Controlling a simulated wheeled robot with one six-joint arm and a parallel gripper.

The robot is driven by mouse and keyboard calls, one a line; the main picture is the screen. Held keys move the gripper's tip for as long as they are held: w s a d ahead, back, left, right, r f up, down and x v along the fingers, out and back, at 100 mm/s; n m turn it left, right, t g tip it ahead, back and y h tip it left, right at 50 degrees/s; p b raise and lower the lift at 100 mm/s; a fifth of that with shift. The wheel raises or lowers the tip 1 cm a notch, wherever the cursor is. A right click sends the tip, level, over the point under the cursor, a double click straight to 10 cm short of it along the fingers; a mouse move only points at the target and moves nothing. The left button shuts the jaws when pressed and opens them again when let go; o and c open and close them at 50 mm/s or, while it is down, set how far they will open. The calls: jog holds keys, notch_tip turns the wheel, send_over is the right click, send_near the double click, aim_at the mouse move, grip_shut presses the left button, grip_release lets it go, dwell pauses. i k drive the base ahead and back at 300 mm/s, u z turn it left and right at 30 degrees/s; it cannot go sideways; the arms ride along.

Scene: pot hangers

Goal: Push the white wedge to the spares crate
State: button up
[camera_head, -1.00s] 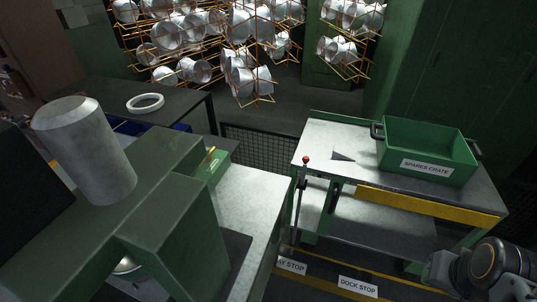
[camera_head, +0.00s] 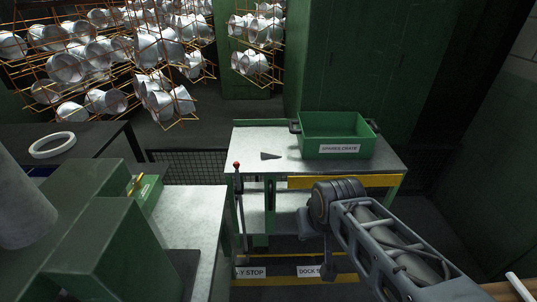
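A small wedge (camera_head: 270,156) lies on the light metal top of the bench (camera_head: 250,140). The side facing me looks dark grey rather than white. The green spares crate (camera_head: 339,137) stands on the same bench, to the right of the wedge, with a clear gap between them. Its white label reads "SPARES CRATE". My arm (camera_head: 370,235) reaches in from the lower right, in front of the bench. I see only its links and a joint; my gripper's fingers do not show.
A yellow strip (camera_head: 345,181) runs along the bench's front edge. A red-knobbed lever (camera_head: 237,190) stands at its front left corner. Green machinery (camera_head: 80,225) fills the lower left. Racks of metal pots (camera_head: 130,50) hang at the back. A white ring (camera_head: 52,145) lies on a dark table.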

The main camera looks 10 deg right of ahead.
aim_at(265, 153)
jog(key=z, duration=0.4)
jog(key=i, duration=1.3)
jog(key=u, duration=0.8)
jog(key=i, duration=0.25)
jog(key=u, duration=0.3)
